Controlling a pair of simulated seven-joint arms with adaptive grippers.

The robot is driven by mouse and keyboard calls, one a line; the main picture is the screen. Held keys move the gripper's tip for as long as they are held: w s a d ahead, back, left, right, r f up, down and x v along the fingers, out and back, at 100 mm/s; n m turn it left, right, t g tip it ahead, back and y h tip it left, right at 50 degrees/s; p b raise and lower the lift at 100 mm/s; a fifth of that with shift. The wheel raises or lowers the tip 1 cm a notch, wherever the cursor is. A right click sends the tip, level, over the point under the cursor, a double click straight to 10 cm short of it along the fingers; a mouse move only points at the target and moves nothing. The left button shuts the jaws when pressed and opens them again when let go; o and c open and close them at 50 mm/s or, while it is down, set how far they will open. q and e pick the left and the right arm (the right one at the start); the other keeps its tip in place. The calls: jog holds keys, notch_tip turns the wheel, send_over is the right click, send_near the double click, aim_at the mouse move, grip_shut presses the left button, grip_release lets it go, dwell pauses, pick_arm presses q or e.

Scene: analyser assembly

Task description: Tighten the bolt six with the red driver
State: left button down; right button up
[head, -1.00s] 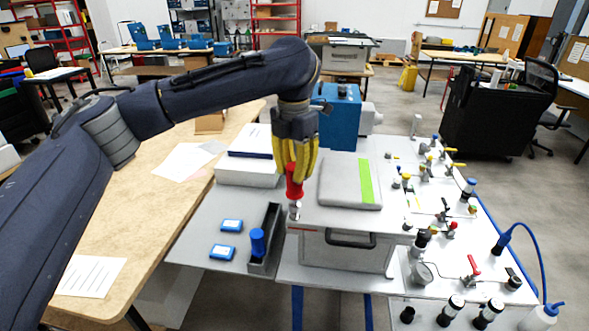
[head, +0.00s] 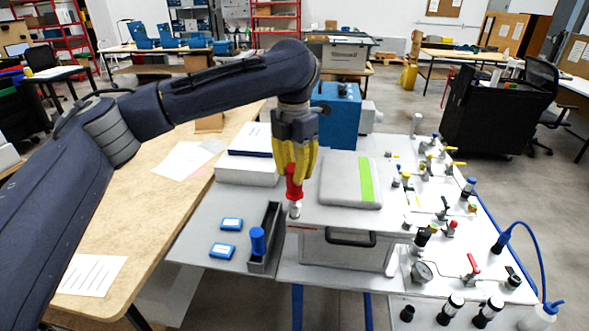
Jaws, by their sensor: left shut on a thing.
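My left gripper (head: 296,164) comes in from the left and points down, its yellow fingers shut on the red driver (head: 294,189). The driver stands upright, its lower end at a small metallic bolt-like part (head: 295,209) at the front left corner of the analyser's light-grey top (head: 335,216). I cannot tell whether the driver tip is seated on the bolt or which number the bolt has. My right gripper is not in view.
A grey tray (head: 265,247) with a blue-handled tool (head: 257,240) stands left of the analyser, beside blue boxes (head: 231,224). A grey pad with a green stripe (head: 366,180) lies on top. Valves and a gauge (head: 422,271) crowd the right side. A blue machine (head: 338,115) stands behind.

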pick_arm(q)
jog(key=shift+f, duration=0.55)
dwell(0.4)
jog(key=c, duration=1.7)
grip_release()
jog(key=shift+c, duration=0.2)
grip_shut()
jog(key=m, duration=1.2)
jog(key=shift+f, duration=0.1)
jog(key=m, duration=0.3)
jog(key=shift+m, duration=1.1)
